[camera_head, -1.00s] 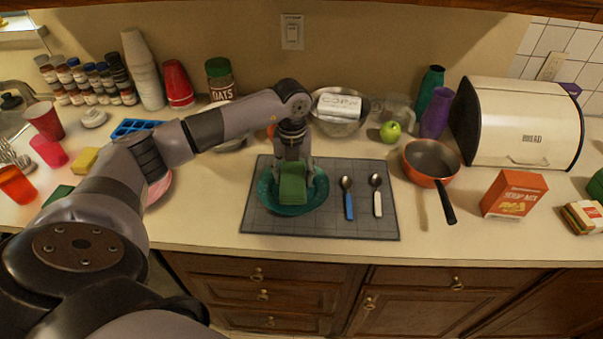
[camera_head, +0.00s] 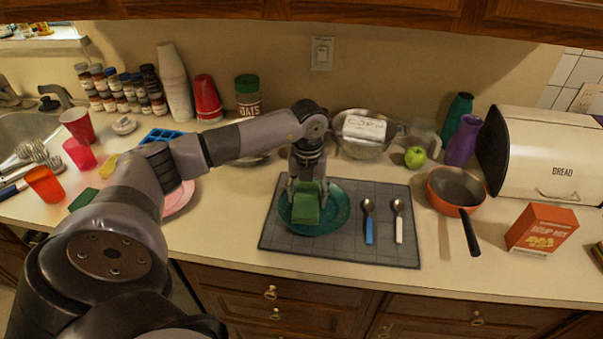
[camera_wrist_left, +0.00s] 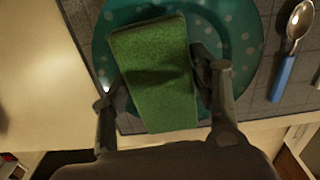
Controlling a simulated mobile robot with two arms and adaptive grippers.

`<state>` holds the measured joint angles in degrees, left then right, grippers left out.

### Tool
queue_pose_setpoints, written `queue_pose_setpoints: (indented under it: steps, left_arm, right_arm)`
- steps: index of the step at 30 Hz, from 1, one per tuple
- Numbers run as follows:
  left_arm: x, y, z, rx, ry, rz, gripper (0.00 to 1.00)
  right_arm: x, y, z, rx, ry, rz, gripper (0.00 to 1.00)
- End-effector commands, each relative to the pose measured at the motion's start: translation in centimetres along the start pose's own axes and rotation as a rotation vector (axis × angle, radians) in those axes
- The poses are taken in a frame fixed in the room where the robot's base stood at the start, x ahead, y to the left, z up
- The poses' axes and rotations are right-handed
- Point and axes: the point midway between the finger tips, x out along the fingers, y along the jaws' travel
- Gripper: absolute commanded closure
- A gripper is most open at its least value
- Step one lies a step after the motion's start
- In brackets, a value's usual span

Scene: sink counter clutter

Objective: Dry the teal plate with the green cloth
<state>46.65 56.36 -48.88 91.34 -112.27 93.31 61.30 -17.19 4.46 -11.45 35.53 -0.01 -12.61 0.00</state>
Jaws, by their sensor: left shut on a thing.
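The teal plate (camera_head: 338,213) with light dots lies on the grey mat (camera_head: 275,236), and its rim also shows in the left wrist view (camera_wrist_left: 244,45). The green cloth (camera_head: 306,209) is a folded block over the left-middle part of the plate; it fills the middle of the left wrist view (camera_wrist_left: 158,80). My left gripper (camera_head: 307,188) is above the plate, shut on the cloth, with a finger on each side of it. Whether the cloth presses on the plate cannot be told. My right gripper is not in view.
Two spoons, one blue-handled (camera_head: 368,225) and one white-handled (camera_head: 399,225), lie right of the plate. An orange pan (camera_head: 455,188) and a soup mix box (camera_head: 542,229) stand further right. A pink plate (camera_head: 178,198) is at left. Bare counter lies before the mat.

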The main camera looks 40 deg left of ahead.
Motion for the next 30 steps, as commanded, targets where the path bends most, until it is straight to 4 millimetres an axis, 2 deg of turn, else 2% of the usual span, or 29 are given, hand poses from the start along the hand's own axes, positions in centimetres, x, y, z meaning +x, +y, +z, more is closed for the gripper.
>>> queue_pose_setpoints:
  steps: [3,11,21,30]
  left_arm:
    - [-0.1,-1.1,0.0,0.000,-0.001,-0.001,0.66]
    - [-0.1,-2.0,0.0,0.000,-0.001,0.001,0.66]
    - [0.0,-4.9,-0.1,0.000,-0.002,-0.001,0.66]
    - [0.1,-5.2,-0.1,-0.001,-0.001,0.002,0.66]
  right_arm:
    - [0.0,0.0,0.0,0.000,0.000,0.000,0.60]
    - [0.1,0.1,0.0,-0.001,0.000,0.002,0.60]
    - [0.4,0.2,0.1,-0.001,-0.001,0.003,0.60]
    - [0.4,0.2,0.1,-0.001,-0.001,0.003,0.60]
